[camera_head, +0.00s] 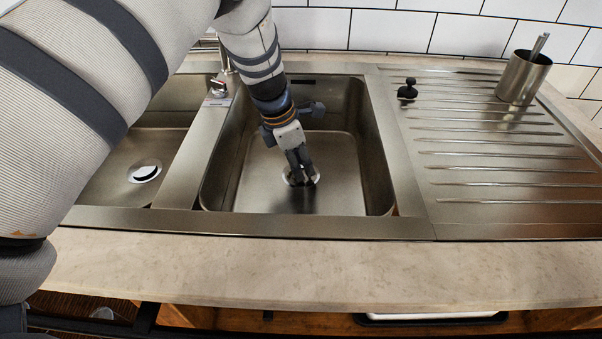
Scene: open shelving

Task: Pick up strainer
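My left gripper (301,174) reaches down into the larger right sink basin, with its fingers pointing at the basin floor. The fingertips are at a round silver drain piece (313,178), which looks like the strainer. The fingers look close together and partly hide this piece. I cannot tell whether they are closed on it or only touching or above it. A small black knobbed object (408,89), perhaps a plug, stands on the drainboard to the right of the basin. My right gripper is not in view.
The smaller left basin has a round silver drain (145,172). A tap (220,87) stands behind the divider. A metal cup (523,78) holding a utensil stands on the ribbed drainboard (490,205). Basin walls surround my gripper. The front counter (330,270) is clear.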

